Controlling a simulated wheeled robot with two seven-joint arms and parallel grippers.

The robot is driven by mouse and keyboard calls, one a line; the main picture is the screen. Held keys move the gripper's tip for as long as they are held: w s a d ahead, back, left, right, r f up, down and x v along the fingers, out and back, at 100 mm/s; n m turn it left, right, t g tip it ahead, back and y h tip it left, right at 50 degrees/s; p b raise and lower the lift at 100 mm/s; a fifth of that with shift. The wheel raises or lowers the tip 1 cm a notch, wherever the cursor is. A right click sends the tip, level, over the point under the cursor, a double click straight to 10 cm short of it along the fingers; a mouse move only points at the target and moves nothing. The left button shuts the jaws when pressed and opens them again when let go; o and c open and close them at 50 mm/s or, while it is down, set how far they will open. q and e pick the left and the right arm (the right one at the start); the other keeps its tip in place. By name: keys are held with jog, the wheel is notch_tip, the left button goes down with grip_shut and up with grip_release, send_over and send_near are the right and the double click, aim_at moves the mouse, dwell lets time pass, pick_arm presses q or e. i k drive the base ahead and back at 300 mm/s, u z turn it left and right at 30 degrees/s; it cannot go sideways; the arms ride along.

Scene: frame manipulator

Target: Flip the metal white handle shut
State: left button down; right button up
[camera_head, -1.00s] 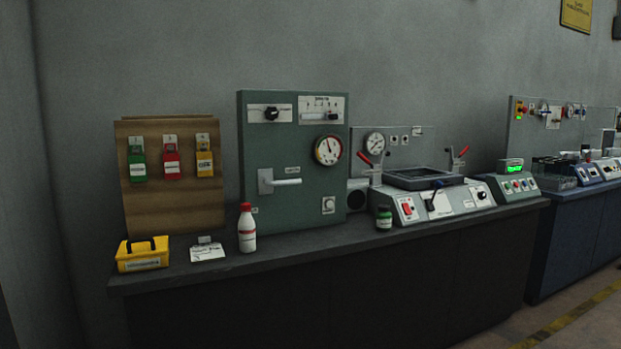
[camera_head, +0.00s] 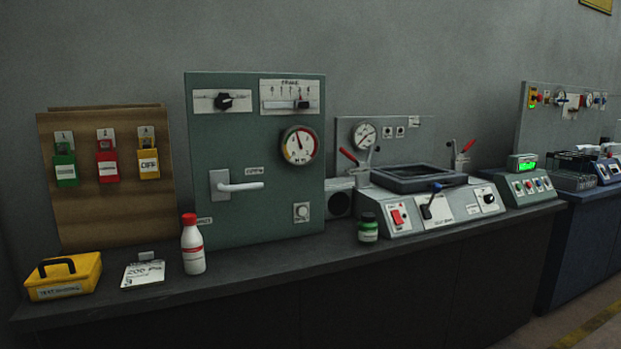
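The white metal handle (camera_head: 240,186) is on the front of a green cabinet (camera_head: 258,130) on the bench. Its lever lies about level and points right from a pale mounting plate. Neither of my grippers shows in the head view, so their place relative to the handle cannot be seen.
A white bottle with a red cap (camera_head: 192,246) stands in front of the cabinet's left edge. A yellow box (camera_head: 64,279) and a card (camera_head: 144,273) lie left of it. A small green jar (camera_head: 368,229) and a grey machine (camera_head: 425,205) stand right. The dark bench top (camera_head: 290,258) has free room along its front.

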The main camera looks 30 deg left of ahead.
aim_at(221, 188)
jog(key=u, duration=0.15)
jog(key=i, duration=0.9)
jog(key=u, duration=0.55)
